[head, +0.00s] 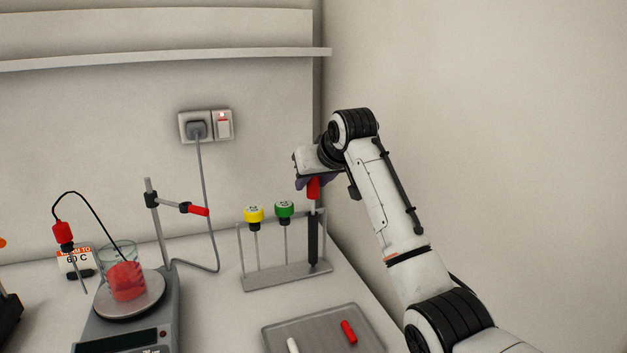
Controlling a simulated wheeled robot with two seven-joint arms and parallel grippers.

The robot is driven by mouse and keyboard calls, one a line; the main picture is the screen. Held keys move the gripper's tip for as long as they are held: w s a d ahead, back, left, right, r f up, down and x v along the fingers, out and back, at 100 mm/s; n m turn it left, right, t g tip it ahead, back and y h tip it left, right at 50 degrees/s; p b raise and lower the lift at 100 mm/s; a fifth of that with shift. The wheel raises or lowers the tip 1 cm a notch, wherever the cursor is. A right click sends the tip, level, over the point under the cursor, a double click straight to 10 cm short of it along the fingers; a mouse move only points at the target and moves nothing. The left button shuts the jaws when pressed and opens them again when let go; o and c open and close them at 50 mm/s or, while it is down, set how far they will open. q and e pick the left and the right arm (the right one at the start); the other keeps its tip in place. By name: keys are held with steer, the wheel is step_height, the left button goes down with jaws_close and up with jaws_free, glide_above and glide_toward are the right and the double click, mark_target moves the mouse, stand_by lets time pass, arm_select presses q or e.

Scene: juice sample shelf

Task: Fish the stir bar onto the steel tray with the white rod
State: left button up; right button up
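A steel tray (310,335) lies on the bench at the bottom centre, cut off by the frame. A short white rod-like piece (293,345) and a red one (349,331) lie on it. A glass beaker (120,254) of red liquid stands on the hotplate (130,300); I see no stir bar in it. A dark rod with a red handle (313,190) stands upright at the rack's right end. My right gripper (304,183) is at that red handle; I cannot tell whether its fingers are closed on it. My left gripper is not in view.
The wire rack (273,280) also holds a yellow-topped rod (254,215) and a green-topped rod (285,210). A clamp stand (156,222) rises behind the hotplate. A red-headed probe (63,234) hangs left of the beaker. The side wall is close on the right.

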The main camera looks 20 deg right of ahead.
jaws_close()
steer(key=shift+r, duration=0.7)
stand_by(0.5)
step_height(320, 180, up, 15)
stand_by(3.2)
steer(key=shift+r, duration=0.1)
